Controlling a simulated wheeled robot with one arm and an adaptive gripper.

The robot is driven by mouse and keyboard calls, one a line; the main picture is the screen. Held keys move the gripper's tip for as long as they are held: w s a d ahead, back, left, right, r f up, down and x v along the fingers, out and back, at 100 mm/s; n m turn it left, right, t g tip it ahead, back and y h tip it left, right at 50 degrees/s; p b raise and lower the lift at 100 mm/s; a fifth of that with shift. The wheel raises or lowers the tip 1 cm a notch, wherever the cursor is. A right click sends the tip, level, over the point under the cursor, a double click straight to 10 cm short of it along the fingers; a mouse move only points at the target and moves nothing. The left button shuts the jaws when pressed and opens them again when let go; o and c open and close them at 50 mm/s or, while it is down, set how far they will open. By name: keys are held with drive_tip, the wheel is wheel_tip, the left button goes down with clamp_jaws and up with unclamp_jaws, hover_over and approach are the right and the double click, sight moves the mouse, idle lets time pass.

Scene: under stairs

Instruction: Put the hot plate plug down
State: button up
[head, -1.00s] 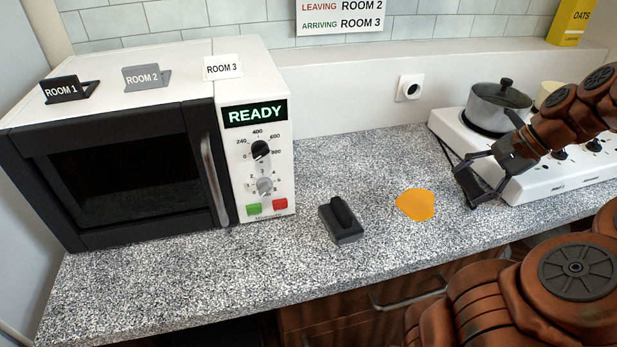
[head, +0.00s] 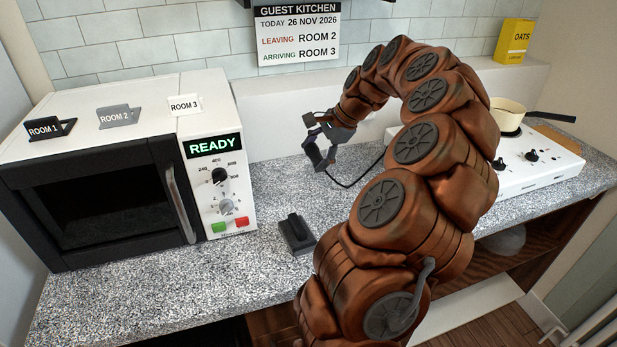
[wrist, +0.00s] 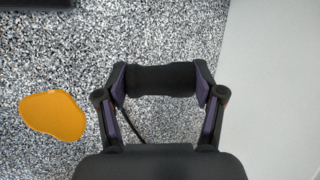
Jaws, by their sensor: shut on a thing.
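My gripper (head: 318,157) is in the head view over the counter, right of the microwave and near the back wall. In the wrist view my gripper (wrist: 162,82) is shut on the hot plate plug (wrist: 162,79), a black, rounded piece held crosswise between the fingers. Its black cord (head: 352,186) runs right toward the white hot plate (head: 540,172), passing behind my arm. I cannot tell whether the plug touches the speckled counter (head: 160,285). An orange flat patch (wrist: 53,115) lies on the counter, left of the plug in the wrist view; my arm hides it in the head view.
The microwave (head: 85,190) stands at left, with room signs on top. A dark block (head: 296,234) lies on the counter before my gripper. A cream pan (head: 508,113) sits on the hot plate. The white wall (wrist: 275,90) borders the counter. My arm hides the wall socket.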

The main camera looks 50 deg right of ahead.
drive_tip(key=shift+w+d+r+m+h+p, duration=0.15)
drive_tip(key=shift+w+d+r+m+p, duration=0.2)
drive_tip(key=shift+w, duration=0.3)
drive_tip(key=shift+w+d+r+m+h+p, duration=0.15)
drive_tip(key=shift+w+d+r+m+p, duration=0.1)
drive_tip(key=shift+w+r+m, duration=0.25)
drive_tip(key=shift+w+d+f, duration=0.1)
drive_tip(key=shift+w+d, duration=0.05)
drive_tip(key=shift+w, duration=0.25)
drive_tip(key=shift+f+p, duration=1.4)
drive_tip(key=shift+f, duration=3.65)
drive_tip(key=o, duration=1.1)
drive_tip(key=shift+f, duration=0.1)
drive_tip(key=shift+o, duration=0.2)
drive_tip(key=b+v, duration=0.3)
drive_tip(key=v, duration=0.9)
drive_tip(key=shift+s, duration=0.2)
